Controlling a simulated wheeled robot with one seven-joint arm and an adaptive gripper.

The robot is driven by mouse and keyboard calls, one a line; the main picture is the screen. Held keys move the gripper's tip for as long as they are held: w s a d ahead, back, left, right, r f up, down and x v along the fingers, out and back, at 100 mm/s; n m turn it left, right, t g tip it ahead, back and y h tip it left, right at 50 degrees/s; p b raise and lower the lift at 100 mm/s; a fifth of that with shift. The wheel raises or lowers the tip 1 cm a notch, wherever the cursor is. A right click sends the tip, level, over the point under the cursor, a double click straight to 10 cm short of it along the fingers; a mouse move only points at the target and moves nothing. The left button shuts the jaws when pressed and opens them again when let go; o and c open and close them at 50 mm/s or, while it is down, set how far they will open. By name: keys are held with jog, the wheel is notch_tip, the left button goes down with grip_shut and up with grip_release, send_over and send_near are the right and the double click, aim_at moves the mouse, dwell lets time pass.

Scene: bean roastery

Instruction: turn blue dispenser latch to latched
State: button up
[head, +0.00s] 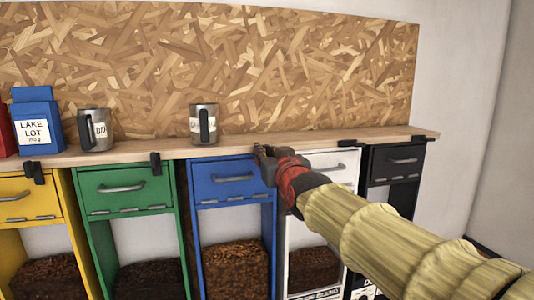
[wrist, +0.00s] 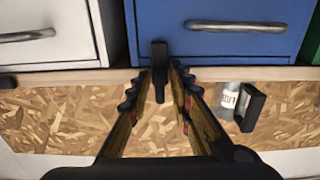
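The blue dispenser (head: 227,180) has its drawer shut; its blue front (wrist: 225,38) fills the upper right of the wrist view, which is upside down. Its black latch (wrist: 159,60) stands upright at the counter edge, one end overlapping the drawer front near its side. My gripper (wrist: 160,73) is around this latch, one finger on each side. The fingers are apart, with a narrow gap visible beside the latch; contact is hard to tell. In the head view my gripper (head: 262,152) is at the blue drawer's upper right corner and hides most of the latch.
Green (head: 123,188), yellow (head: 20,197), white (head: 330,165) and black (head: 397,160) dispensers stand alongside. A mug (head: 203,124) stands on the counter (head: 240,147) near my gripper. Another mug (head: 95,130) and a blue bag (head: 38,120) stand farther left.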

jog(key=shift+o, duration=0.4)
jog(key=shift+s+r, duration=0.1)
jog(key=shift+s+d, duration=0.15)
jog(key=shift+s, duration=0.2)
jog(key=v, duration=1.1)
